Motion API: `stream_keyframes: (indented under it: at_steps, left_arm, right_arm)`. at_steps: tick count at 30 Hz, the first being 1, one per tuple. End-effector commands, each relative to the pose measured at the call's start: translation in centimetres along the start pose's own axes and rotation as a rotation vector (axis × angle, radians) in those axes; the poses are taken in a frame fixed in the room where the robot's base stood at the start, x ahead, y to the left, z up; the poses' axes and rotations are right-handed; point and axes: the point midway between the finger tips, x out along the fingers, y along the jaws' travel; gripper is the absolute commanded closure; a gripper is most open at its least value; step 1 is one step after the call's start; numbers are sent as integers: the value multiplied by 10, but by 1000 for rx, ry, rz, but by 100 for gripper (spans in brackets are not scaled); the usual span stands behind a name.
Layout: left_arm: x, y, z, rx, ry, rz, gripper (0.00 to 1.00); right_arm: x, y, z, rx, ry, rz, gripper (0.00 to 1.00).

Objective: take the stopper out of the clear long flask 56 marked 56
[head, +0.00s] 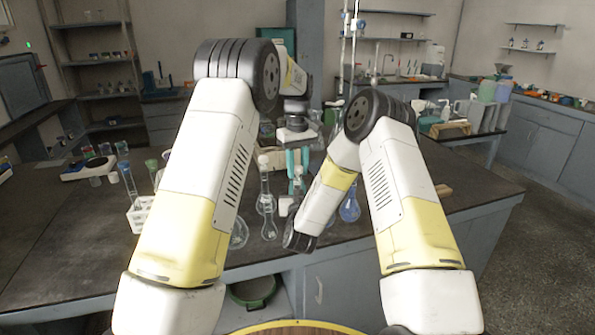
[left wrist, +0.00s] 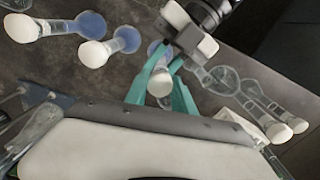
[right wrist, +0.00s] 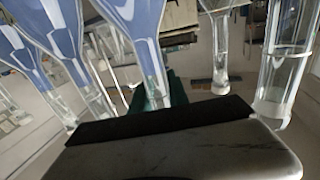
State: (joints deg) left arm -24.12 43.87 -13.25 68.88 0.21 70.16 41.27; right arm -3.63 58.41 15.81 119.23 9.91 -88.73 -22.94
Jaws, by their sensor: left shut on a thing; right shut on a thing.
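My left gripper (head: 297,168) points down with teal fingers over the flask group. In the left wrist view its fingers (left wrist: 161,84) are shut around a white stopper (left wrist: 160,83). Below that stopper is the bluish-looking glass of a flask (left wrist: 157,49), mostly hidden by the fingers. My right gripper (left wrist: 192,38) reaches in beside it, at the same flask. In the right wrist view its teal fingers (right wrist: 160,90) are shut on a flask neck (right wrist: 152,78), with bluish glass widening away from it. No number 56 is legible, and whether the stopper is still seated cannot be told.
Clear flasks with white stoppers (head: 267,201) stand close on the left, and a blue flask (head: 349,208) stands on the right. A white rack (head: 139,214) stands farther left. The dark bench top (head: 80,235) has free room at left.

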Motion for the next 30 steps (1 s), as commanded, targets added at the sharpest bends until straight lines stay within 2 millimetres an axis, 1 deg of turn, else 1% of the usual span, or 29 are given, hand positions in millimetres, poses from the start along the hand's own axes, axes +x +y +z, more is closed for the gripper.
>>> stream_keyframes:
  at_steps: [9, 20, 23, 30]
  left_arm:
    - [-10, 0, 0, 0, 0, 0, 100]
    - [-12, 0, 0, 0, 0, 0, 100]
    - [-19, 0, 0, 0, 1, 1, 100]
    - [-48, 0, 0, 0, 1, 1, 100]
  right_arm:
    - [0, 0, 0, 0, -1, 0, 100]
    - [0, 0, 0, 0, -1, 0, 100]
    - [0, 0, 0, 0, -1, 0, 100]
    - [0, 0, 0, 0, -1, 0, 100]
